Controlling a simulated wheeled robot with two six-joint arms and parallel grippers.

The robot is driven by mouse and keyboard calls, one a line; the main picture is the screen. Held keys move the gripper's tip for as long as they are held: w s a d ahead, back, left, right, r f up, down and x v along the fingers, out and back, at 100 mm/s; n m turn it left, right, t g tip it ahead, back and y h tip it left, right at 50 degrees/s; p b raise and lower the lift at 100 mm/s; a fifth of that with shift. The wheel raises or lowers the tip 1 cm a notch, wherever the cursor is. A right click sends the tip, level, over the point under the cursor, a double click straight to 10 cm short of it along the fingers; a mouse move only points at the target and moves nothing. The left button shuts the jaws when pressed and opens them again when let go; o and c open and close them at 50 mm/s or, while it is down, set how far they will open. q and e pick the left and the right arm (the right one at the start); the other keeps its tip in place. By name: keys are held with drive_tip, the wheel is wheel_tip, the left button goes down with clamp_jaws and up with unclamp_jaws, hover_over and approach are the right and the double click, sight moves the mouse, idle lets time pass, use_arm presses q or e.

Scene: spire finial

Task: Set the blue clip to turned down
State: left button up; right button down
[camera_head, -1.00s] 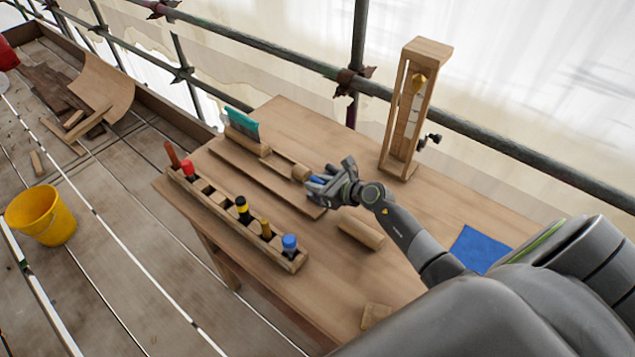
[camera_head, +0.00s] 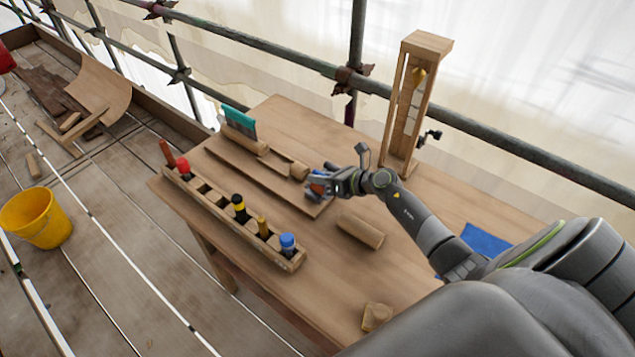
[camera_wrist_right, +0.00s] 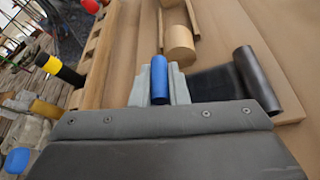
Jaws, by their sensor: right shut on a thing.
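The blue clip (camera_wrist_right: 159,80) shows in the right wrist view as a short blue cylinder between grey finger parts. My right gripper (camera_head: 321,187) is shut on it, at the near right end of a flat wooden board (camera_head: 235,160) on the workbench. In the head view only a little blue shows at the gripper, so I cannot tell the clip's exact angle. A wooden cylinder (camera_head: 299,171) lies on the board just beyond the gripper; it also shows in the right wrist view (camera_wrist_right: 180,42). My left gripper is not in view.
A wooden rack (camera_head: 216,206) with several coloured-handled tools runs along the left edge of the workbench (camera_head: 330,285). A teal-bladed piece (camera_head: 239,123) is at the board's far end. A tall wooden frame (camera_head: 398,115) stands behind. A loose wooden cylinder (camera_head: 361,231) lies nearer.

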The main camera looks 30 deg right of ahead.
drive_tip(key=shift+w+d+f+m+y+b, duration=0.25)
drive_tip(key=shift+d+m+y+b, duration=0.3)
drive_tip(key=shift+m+b, duration=0.4)
drive_tip(key=c, duration=1.4)
unclamp_jaws()
drive_tip(key=shift+s, duration=0.1)
drive_tip(key=b+v, duration=0.4)
drive_tip(key=v, duration=1.3)
drive_tip(key=shift+o, duration=0.4)
drive_tip(key=shift+d, duration=0.15)
